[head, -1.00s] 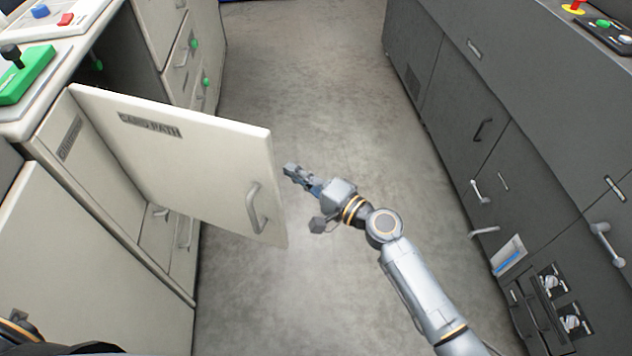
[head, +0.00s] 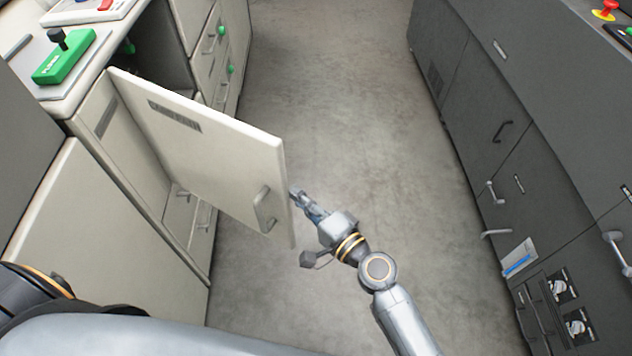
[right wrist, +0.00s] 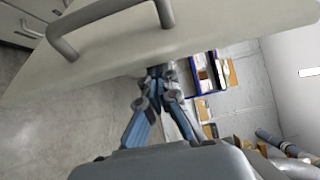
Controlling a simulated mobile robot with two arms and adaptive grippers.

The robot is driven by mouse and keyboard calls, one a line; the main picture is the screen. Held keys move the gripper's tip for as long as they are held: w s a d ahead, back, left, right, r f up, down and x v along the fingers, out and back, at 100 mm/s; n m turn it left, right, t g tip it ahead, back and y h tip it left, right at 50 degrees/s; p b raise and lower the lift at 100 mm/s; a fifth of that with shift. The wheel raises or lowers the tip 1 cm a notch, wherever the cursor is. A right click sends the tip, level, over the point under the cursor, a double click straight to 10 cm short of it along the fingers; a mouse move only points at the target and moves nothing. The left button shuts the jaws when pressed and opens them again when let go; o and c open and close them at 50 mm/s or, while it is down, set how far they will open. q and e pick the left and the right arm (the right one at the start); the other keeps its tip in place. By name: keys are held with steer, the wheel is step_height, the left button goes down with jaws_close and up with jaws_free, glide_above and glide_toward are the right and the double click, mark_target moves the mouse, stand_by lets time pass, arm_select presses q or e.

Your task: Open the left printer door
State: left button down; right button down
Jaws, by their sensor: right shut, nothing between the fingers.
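The cream printer door (head: 200,155) on the left stands swung out from its cabinet, with a dark label near its top and a bar handle (head: 265,208) near its free edge. My right gripper (head: 296,194) is shut and empty beside that free edge. In the right wrist view, the closed fingertips (right wrist: 158,72) are at the edge of the door panel (right wrist: 215,22), with the handle (right wrist: 75,32) to their left. Whether they touch the panel I cannot tell. My left gripper is out of view; part of my left arm shows at the lower left.
The grey floor (head: 350,120) between the two rows is clear. Dark grey cabinets (head: 490,140) with handles line the right side. Cream drawers (head: 215,50) stand behind the door. A green control block (head: 65,58) sits on the left counter.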

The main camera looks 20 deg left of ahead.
steer(key=s, duration=0.2)
steer(key=s+a, duration=0.1)
steer(key=s, duration=0.2)
steer(key=s+a, duration=0.1)
steer(key=s, duration=0.1)
steer(key=shift+s+a, duration=0.15)
steer(key=shift+s, duration=0.15)
steer(key=shift+s+a+r, duration=0.1)
steer(key=shift+s+r, duration=0.1)
steer(key=shift+s, duration=0.2)
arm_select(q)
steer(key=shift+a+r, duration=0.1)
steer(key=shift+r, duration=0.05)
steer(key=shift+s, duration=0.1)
arm_select(e)
steer(key=shift+w, duration=0.1)
steer(key=shift+w, duration=0.1)
